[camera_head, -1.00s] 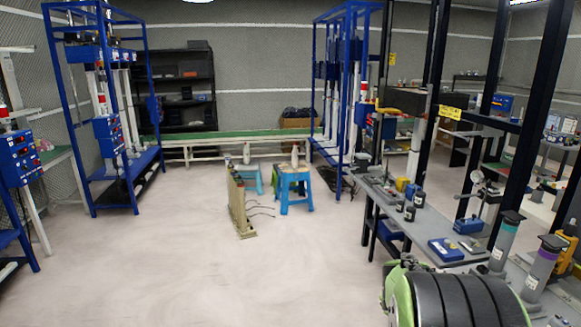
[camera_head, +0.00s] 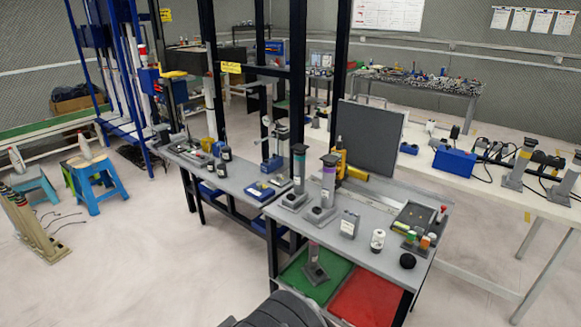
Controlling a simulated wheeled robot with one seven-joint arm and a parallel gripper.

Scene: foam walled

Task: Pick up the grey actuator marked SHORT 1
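Several grey upright cylinders on square bases look like actuators. One with a green band (camera_head: 299,172) and one with a purple band (camera_head: 328,182) stand side by side on the grey workbench (camera_head: 379,207). A shorter one (camera_head: 314,262) stands below the bench top, by a green panel. Two more, one with a yellow band (camera_head: 519,166) and one cut by the right edge (camera_head: 567,184), stand on the white table. Their markings are too small to read, so I cannot tell which is SHORT 1. My gripper is not in view.
The grey bench also holds a small grey box (camera_head: 349,224), a white bottle (camera_head: 377,240) and a black round item (camera_head: 407,261). Black posts (camera_head: 297,80) rise behind it. Blue stools (camera_head: 97,180) stand at the left. The floor at the lower left (camera_head: 130,270) is clear.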

